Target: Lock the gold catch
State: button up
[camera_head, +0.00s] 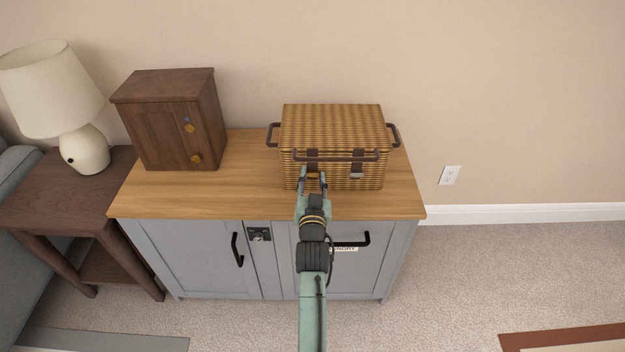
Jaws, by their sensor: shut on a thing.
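A wicker basket (332,120) with a woven lid, which looks closed, stands on the right part of the wooden cabinet top. Two dark straps come down its front, with a brown handle bar across them. The gold catch (313,178) is low on the left strap, and a silver-looking catch (357,175) is on the right strap. My gripper (313,175) reaches up from the front, with one finger on each side of the gold catch, shut on it. The fingers partly hide the catch, so I cannot tell whether it is locked.
A dark wooden box (165,122) with gold-coloured fittings stands left on the cabinet top (240,185). The grey cabinet below has black handles and a metal latch (259,234). A lamp (85,150) stands on a side table at far left.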

jog(key=m, duration=0.4)
jog(key=shift+m, duration=0.3)
jog(key=m, duration=0.4)
jog(key=shift+m, duration=0.3)
jog(key=m+p, duration=0.1)
jog(key=m, duration=0.3)
jog(key=shift+r, duration=0.1)
jog(key=shift+m+p, duration=0.85)
jog(key=shift+m, duration=1.25)
jog(key=o, duration=1.2)
jog(key=shift+c, duration=0.2)
